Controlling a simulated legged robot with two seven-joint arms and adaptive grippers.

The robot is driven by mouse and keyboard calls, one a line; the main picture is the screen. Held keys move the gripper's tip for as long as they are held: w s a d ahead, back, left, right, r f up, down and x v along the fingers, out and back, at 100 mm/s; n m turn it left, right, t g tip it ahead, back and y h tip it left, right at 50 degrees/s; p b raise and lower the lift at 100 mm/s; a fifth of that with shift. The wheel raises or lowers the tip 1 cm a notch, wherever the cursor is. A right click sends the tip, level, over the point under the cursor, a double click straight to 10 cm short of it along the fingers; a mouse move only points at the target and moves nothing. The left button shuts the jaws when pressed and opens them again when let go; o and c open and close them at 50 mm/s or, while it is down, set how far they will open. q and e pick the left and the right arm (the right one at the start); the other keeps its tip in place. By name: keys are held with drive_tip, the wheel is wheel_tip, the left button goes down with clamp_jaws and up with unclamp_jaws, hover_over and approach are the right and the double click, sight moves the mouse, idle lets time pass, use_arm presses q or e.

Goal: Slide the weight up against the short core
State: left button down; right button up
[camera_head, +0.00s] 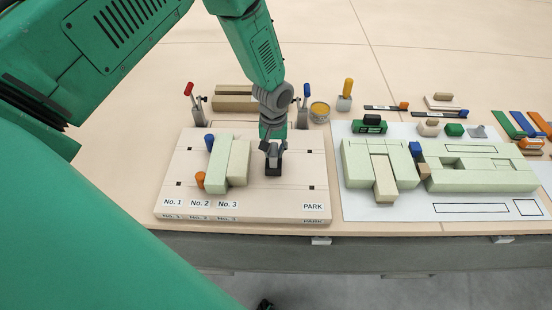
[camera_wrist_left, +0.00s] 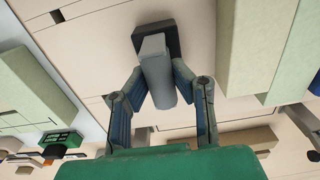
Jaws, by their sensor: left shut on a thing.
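The weight (camera_head: 273,168) is a dark block with a grey grip. It stands on the wooden board (camera_head: 290,200), right of the pair of blocks. My left gripper (camera_head: 273,146) comes down from above and is shut on its grip; in the left wrist view the fingers (camera_wrist_left: 160,98) flank the grey grip of the weight (camera_wrist_left: 155,40). A beige block (camera_head: 239,162), seemingly the short core, lies against a pale green block (camera_head: 215,168). A clear gap separates the weight from the beige block, which also shows in the wrist view (camera_wrist_left: 228,45). My right gripper is not in view.
Blue (camera_head: 209,141) and orange (camera_head: 200,179) pegs stand left of the green block. Red-handled (camera_head: 189,90) and blue-handled (camera_head: 306,90) clamps stand behind the board. A white sheet (camera_head: 390,212) with pale green panels lies to the right. The board's right part is clear.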

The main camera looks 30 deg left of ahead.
use_arm(q)
drive_tip(key=shift+s+a, duration=0.15)
drive_tip(key=shift+s, duration=0.2)
drive_tip(key=shift+s+a+f+p, duration=0.1)
drive_tip(key=shift+s+a+p, duration=0.4)
drive_tip(key=shift+a, duration=0.55)
drive_tip(key=shift+s, duration=0.3)
drive_tip(key=shift+s+a, duration=0.1)
drive_tip(key=shift+s, duration=0.1)
drive_tip(key=shift+s+a, duration=0.4)
drive_tip(key=shift+a, duration=0.15)
drive_tip(key=shift+a, duration=0.2)
drive_tip(key=shift+w+a, duration=0.1)
drive_tip(key=shift+a, duration=0.15)
